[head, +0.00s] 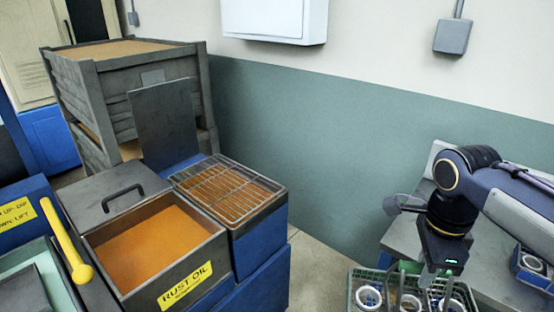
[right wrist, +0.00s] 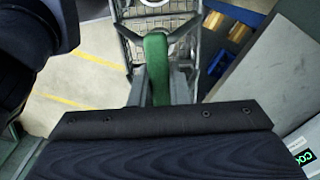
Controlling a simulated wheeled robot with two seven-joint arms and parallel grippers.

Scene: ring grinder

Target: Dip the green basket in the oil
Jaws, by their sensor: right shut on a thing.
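The green basket (head: 356,280), a wire basket holding several pale rings, is at the bottom right of the head view, cut off by the frame's edge. My right gripper (head: 422,272) is above it and shut on its green handle. In the right wrist view the green handle (right wrist: 157,62) sits between the fingers, with the basket's wire mesh beyond it. The oil (head: 150,248) is orange and fills an open tank labelled RUST OIL (head: 187,287) at the lower left, well left of the basket. My left gripper is not in view.
A wire drain rack (head: 228,190) lies right of the tank, and a lid with a handle (head: 122,198) is behind it. A yellow lever (head: 68,245) stands left of the tank. A grey bench (head: 490,262) is under my right arm. Floor separates the tank from the basket.

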